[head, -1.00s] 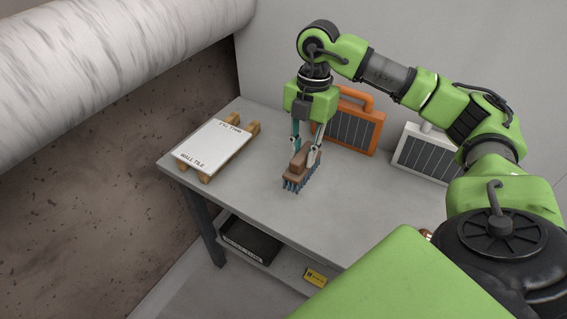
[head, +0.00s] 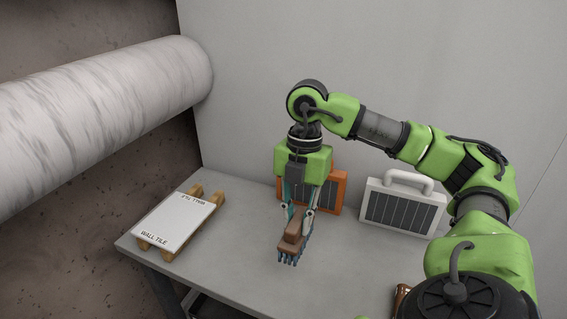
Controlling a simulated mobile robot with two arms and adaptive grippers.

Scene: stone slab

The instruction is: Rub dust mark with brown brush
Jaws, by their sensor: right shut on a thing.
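My right gripper (head: 298,212) is shut on the brown brush (head: 292,243), a wooden block with blue-grey bristles pointing down. The brush is over the grey table, in front of the orange case; I cannot tell if the bristles touch the tabletop. I cannot make out a dust mark on the visible tabletop. My left gripper is not in the head view.
A white wall tile (head: 175,221) lies on wooden supports at the table's left. An orange case (head: 328,191) and a white case (head: 402,206) stand along the back wall. A large pale marbled cylinder (head: 100,118) spans the upper left. The grey table (head: 232,210) is bare between tile and brush.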

